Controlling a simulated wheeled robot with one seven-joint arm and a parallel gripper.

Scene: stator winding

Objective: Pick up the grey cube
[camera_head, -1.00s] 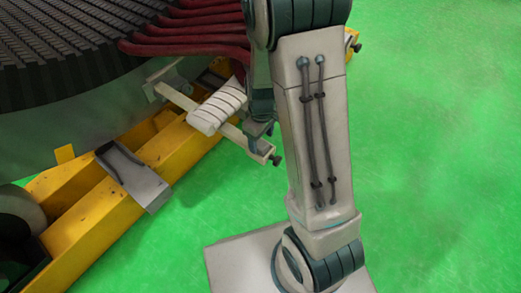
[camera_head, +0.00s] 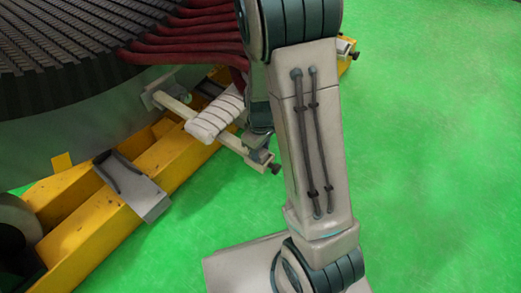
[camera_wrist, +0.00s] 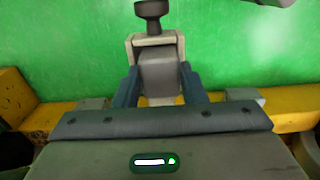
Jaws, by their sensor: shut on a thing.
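The grey cube (camera_wrist: 160,73) is in the wrist view, between the two dark fingers of my gripper (camera_wrist: 160,80). The fingers are shut on its left and right sides. The cube sits inside the pale frame of a clamp-like end piece (camera_wrist: 176,42), with a dark knob (camera_wrist: 153,10) beyond it. In the head view my gripper (camera_head: 259,147) is at the outer end of a pale bar (camera_head: 232,139), partly hidden by my arm. I cannot make out the cube clearly there.
A large dark ridged stator (camera_head: 70,55) with red coils (camera_head: 185,45) stands on a yellow frame (camera_head: 75,205). A white strapped bundle (camera_head: 214,118) lies across the bar near my gripper. A grey bracket (camera_head: 135,190) sits on the frame. Green floor on the right is clear.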

